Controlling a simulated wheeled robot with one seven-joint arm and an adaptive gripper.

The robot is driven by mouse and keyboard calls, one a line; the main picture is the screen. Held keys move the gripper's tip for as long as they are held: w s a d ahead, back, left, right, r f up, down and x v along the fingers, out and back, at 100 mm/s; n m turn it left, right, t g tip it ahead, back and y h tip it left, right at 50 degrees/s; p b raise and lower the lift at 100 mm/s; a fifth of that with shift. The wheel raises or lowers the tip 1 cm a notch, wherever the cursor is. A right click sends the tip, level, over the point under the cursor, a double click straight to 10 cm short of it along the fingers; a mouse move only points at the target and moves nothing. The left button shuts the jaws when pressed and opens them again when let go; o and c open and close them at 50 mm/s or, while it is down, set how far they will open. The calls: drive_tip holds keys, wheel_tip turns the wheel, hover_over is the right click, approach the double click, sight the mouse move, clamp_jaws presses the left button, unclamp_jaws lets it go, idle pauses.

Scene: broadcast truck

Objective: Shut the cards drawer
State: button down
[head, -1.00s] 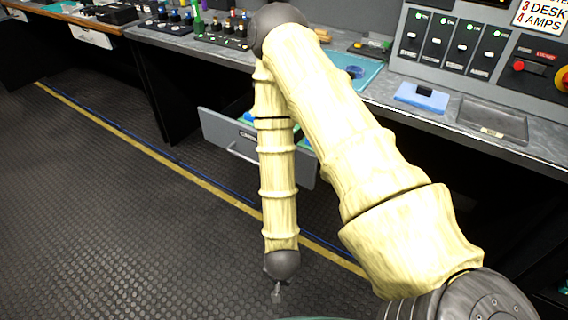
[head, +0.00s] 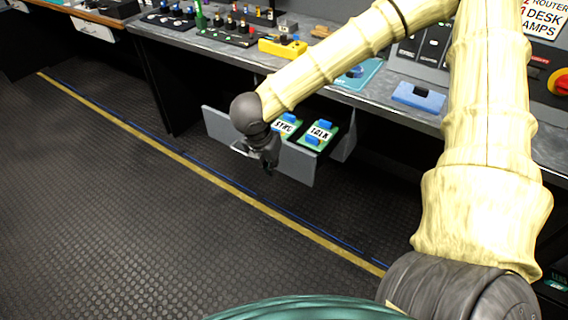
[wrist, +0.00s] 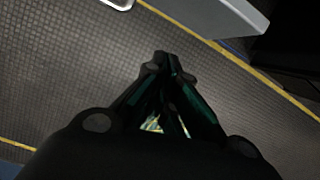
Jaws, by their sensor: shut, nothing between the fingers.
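The cards drawer (head: 300,163) is pulled out from under the desk, and cards (head: 319,135) with blue tabs show inside it. My gripper (head: 269,172) is in front of the drawer front in the head view, hiding part of its face and handle. I cannot tell whether it touches the front. In the wrist view my gripper (wrist: 163,58) has its fingers together and empty. The grey drawer front (wrist: 228,14) shows at the top of that view, with part of a pale handle (wrist: 118,3) at the top edge.
The desk top (head: 219,55) above the drawer carries a yellow meter (head: 283,47), button panels and a blue block (head: 418,96). Another drawer (head: 88,30) is at the far left. The dark floor (head: 150,220) with a yellow line is clear in front.

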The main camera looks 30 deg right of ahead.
wheel_tip(320, 180, up, 2)
drive_tip(key=m, duration=0.2)
drive_tip(key=p, duration=0.1)
approach(285, 167)
wheel_tip(285, 167, down, 5)
drive_tip(key=s+a, duration=0.1)
drive_tip(key=s, duration=0.1)
drive_tip(key=shift+d+f, duration=0.1)
drive_tip(key=shift+d, duration=0.5)
drive_tip(key=w+d+p, duration=0.2)
drive_tip(key=w+d, duration=0.1)
drive_tip(key=d, duration=0.4)
drive_tip(key=w+d+p, duration=0.1)
drive_tip(key=w+d, duration=0.2)
drive_tip(key=d, duration=0.5)
drive_tip(key=w+d+p, duration=0.2)
drive_tip(key=w+d, duration=0.1)
drive_tip(key=d, duration=0.4)
drive_tip(key=shift+w+d+p, duration=0.2)
drive_tip(key=shift+d+p, duration=0.05)
drive_tip(key=shift+p, duration=0.05)
drive_tip(key=shift+a, duration=0.1)
